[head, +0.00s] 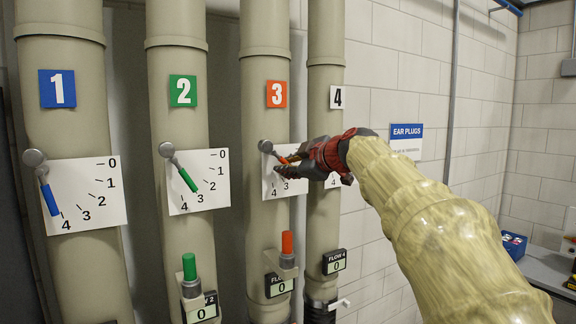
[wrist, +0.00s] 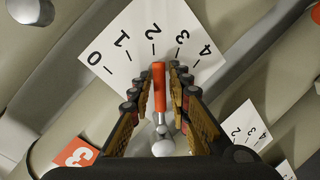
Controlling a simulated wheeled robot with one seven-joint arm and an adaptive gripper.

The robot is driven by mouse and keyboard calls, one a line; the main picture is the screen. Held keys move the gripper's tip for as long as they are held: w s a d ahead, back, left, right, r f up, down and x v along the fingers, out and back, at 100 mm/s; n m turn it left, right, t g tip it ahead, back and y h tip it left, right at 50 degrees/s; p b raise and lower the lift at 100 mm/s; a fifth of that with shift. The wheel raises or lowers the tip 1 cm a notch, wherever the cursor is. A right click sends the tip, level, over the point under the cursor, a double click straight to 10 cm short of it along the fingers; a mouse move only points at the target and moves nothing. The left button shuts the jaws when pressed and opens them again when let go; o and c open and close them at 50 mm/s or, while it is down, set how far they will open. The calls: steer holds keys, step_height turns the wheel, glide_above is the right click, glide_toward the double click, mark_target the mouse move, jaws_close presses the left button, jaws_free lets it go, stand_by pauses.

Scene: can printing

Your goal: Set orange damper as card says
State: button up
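The orange damper is the lever with an orange handle (wrist: 159,84) on pipe 3. In the wrist view it points close to the 2 mark on its white 0-to-4 dial plate (wrist: 133,60). My gripper (wrist: 160,72) is around the handle, one finger on each side. Narrow gaps show between handle and fingers, so it looks partly open. In the head view my gripper (head: 284,164) covers part of the dial plate (head: 269,186) and most of the handle. The orange number 3 sign (head: 276,94) is above.
Pipe 4 (head: 325,115) stands close on the right. Below, an orange-capped fitting (head: 287,243) is beside a flow display (head: 278,286) reading 0. An ear plugs sign (head: 406,140) is on the wall.

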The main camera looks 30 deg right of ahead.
steer(key=shift+c, duration=0.5)
steer(key=c, duration=0.4)
